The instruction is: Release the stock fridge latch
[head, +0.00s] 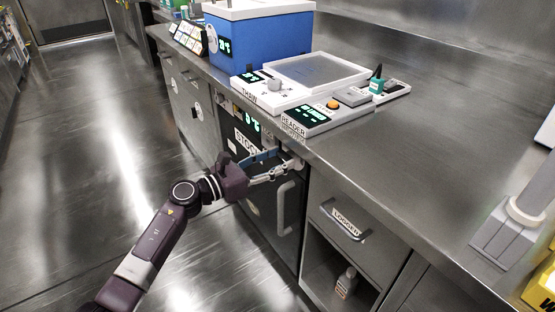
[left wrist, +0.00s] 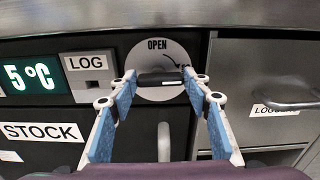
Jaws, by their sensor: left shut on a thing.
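The stock fridge (head: 262,215) is a dark door under the counter with a STOCK label, which also shows in the left wrist view (left wrist: 42,132). Its latch is a round grey plate (left wrist: 158,51) marked OPEN, with a short dark bar (left wrist: 160,79) across it. The bar lies level between my fingertips. My left gripper (head: 292,168) reaches the fridge's upper right corner and is shut on this bar; it also shows in the left wrist view (left wrist: 160,82). The fridge's pale vertical handle (head: 285,208) is below the latch. My right gripper is out of view.
A green display (left wrist: 30,77) reads 5°C beside a LOG switch (left wrist: 91,88). The counter edge overhangs just above. A LOGGED drawer (head: 345,222) with a bar handle is right of the fridge, above a cubby with a bottle (head: 346,283). The floor at left is clear.

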